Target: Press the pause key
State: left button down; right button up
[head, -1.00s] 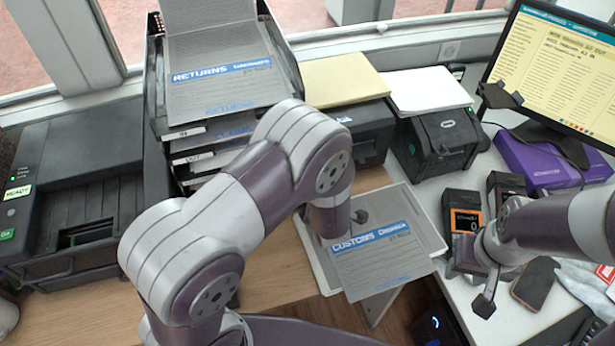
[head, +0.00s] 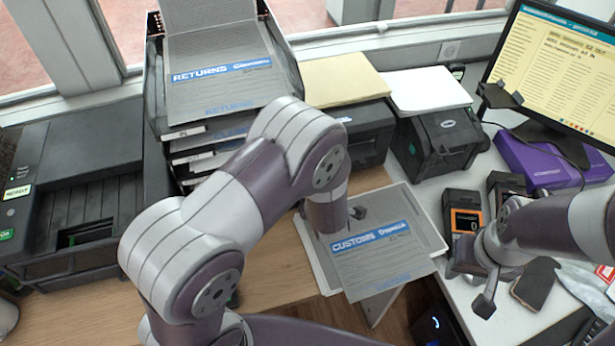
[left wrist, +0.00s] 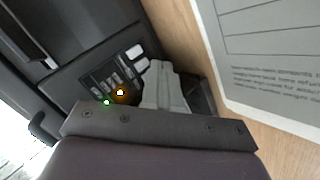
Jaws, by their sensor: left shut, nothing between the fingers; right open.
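A dark control panel (left wrist: 112,80) with small keys, a lit orange light and a lit green light shows in the left wrist view. Two pale keys (left wrist: 136,58) lie at its right end. I cannot read any label, so I cannot tell which key is pause. My left gripper (left wrist: 162,78) is shut and empty, its pale fingers beside the panel's right end; contact cannot be told. In the head view my left arm hides the panel. My right gripper (head: 483,285) is open and empty over the white counter at right.
A customs clipboard (head: 380,268) lies right of my left arm. Behind stand a stack of trays (head: 205,140), a printer with yellow paper (head: 368,128) and a black label printer (head: 440,145). A card terminal (head: 465,222) stands near my right gripper. Bare wood (head: 275,270) shows at the middle.

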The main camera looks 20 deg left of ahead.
pick_arm(q)
jog(key=shift+w, duration=0.1)
dwell(0.3)
jog(key=shift+s+d, duration=0.15)
jog(key=shift+s, duration=0.4)
jog(key=s+d, duration=0.1)
jog(key=s, duration=0.1)
jog(key=s+d+p, duration=0.1)
jog(key=s+d, duration=0.1)
jog(key=shift+s+r+p, duration=0.1)
jog(key=shift+p, duration=0.2)
jog(key=shift+s+d, duration=0.2)
jog(key=shift+s, duration=0.2)
